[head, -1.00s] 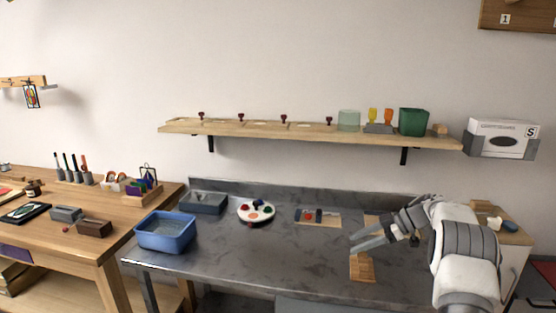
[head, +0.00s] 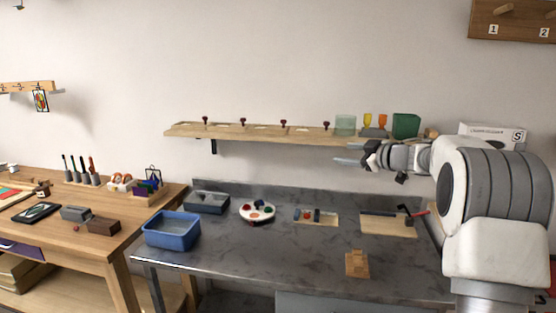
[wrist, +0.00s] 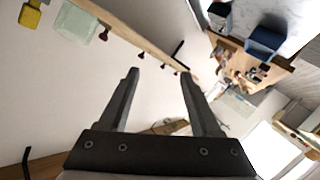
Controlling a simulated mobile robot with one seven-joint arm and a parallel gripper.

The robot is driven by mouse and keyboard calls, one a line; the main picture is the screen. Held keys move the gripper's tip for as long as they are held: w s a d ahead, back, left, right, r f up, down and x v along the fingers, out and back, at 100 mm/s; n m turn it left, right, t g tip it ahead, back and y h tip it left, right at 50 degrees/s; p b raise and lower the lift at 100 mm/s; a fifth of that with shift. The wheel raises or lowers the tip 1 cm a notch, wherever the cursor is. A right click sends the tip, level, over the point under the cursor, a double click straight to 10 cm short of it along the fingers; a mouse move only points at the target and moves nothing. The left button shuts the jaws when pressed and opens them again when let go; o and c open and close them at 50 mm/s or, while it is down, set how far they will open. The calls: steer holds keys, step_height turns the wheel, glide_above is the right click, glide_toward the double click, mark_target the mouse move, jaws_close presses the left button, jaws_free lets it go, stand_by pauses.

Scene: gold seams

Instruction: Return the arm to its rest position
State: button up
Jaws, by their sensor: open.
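My gripper (head: 348,153) is raised in front of the wall, just below the right part of the shelf, in the head view. Its fingers point left. In the wrist view its two fingers (wrist: 160,90) are spread apart with nothing between them. My arm comes in from the right edge of the head view and hides the right end of the shelf and part of a white box.
The wall shelf (head: 250,132) carries several dark-red-knobbed pieces, a pale green container (head: 345,125) and a green bin (head: 406,125).

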steer(key=s+d+r+m+t+h+p, duration=0.2)
steer(key=s+r+m+t+h, duration=0.35)
steer(key=r, duration=0.75)
steer(key=s+d+r+m+g+h+p, duration=0.15)
steer(key=s+m+g+h, duration=0.3)
steer(key=s, duration=0.55)
steer(key=s+a+f+g+p, duration=0.1)
steer(key=s+f, duration=0.4)
steer(key=s, duration=0.6)
steer(key=s+a+f+m+g+y+p, duration=0.1)
steer(key=s+a+f+g, duration=0.3)
steer(key=s, duration=0.7)
steer(key=s+a+f+m+g+p, duration=0.1)
steer(key=s+a+f+g, duration=0.2)
steer(key=s+f, duration=0.3)
steer(key=s+a, duration=0.1)
steer(key=s, duration=0.4)
steer(key=shift+s+a+f+y, duration=0.2)
steer(key=shift+s+f+y, duration=0.1)
steer(key=shift+f+y, duration=0.1)
